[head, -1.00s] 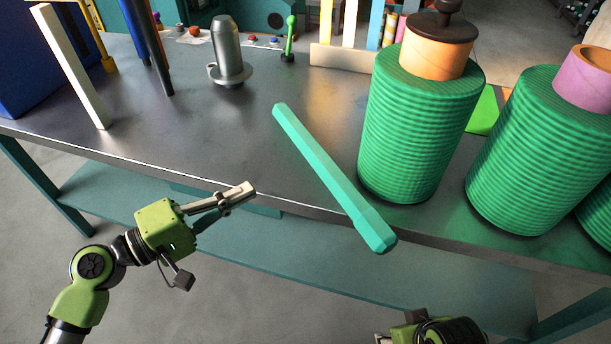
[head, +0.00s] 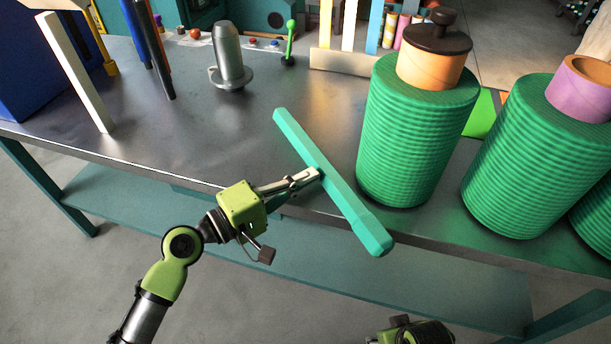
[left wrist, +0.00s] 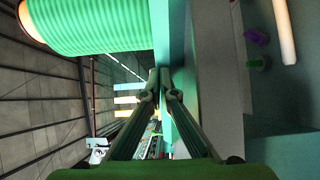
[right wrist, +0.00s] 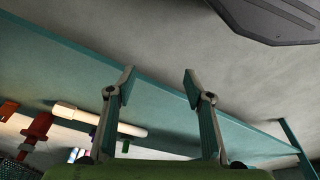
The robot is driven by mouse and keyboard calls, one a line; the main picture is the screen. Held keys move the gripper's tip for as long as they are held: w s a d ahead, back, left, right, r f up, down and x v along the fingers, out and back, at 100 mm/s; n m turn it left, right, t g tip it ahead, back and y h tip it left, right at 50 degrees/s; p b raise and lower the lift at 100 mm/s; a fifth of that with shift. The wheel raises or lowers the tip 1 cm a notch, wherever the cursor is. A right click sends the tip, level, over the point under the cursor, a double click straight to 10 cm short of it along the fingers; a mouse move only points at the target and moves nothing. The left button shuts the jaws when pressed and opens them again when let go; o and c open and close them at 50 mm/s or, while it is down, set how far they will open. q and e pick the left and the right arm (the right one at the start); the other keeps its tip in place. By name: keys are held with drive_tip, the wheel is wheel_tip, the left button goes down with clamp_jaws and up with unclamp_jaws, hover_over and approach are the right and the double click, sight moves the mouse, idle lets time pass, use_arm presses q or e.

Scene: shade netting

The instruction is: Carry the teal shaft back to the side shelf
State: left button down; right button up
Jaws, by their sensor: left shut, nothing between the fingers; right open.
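The teal shaft (head: 345,205) lies slanted at the front of the grey bench, its thicker near end sticking out past the front edge. My left gripper (head: 318,174) is shut and empty, its fingertips at the left side of the shaft near mid-length. Whether they touch it I cannot tell. In the left wrist view the closed fingertips (left wrist: 160,76) are close against a teal surface (left wrist: 179,50). My right gripper (right wrist: 158,78) is open and empty over a teal lower shelf; only its wrist part shows in the head view. I cannot identify the side shelf for certain.
Green netting rolls (head: 415,135) stand right of the shaft. A metal spindle (head: 230,60), a cream bar (head: 75,70) and a blue box (head: 30,60) stand further back and left. The teal lower shelf (head: 130,190) runs under the bench. The bench's left middle is clear.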

use_arm(q)
drive_tip(key=shift+s+d+r+p, duration=0.1)
drive_tip(key=shift+s+d+p, duration=0.05)
drive_tip(key=shift+d+p, duration=0.2)
drive_tip(key=shift+s+d, duration=0.1)
drive_tip(key=shift+d, duration=0.3)
use_arm(e)
drive_tip(key=shift+s+f, duration=0.1)
drive_tip(key=shift+f, duration=1.1)
drive_tip(key=shift+a, duration=0.15)
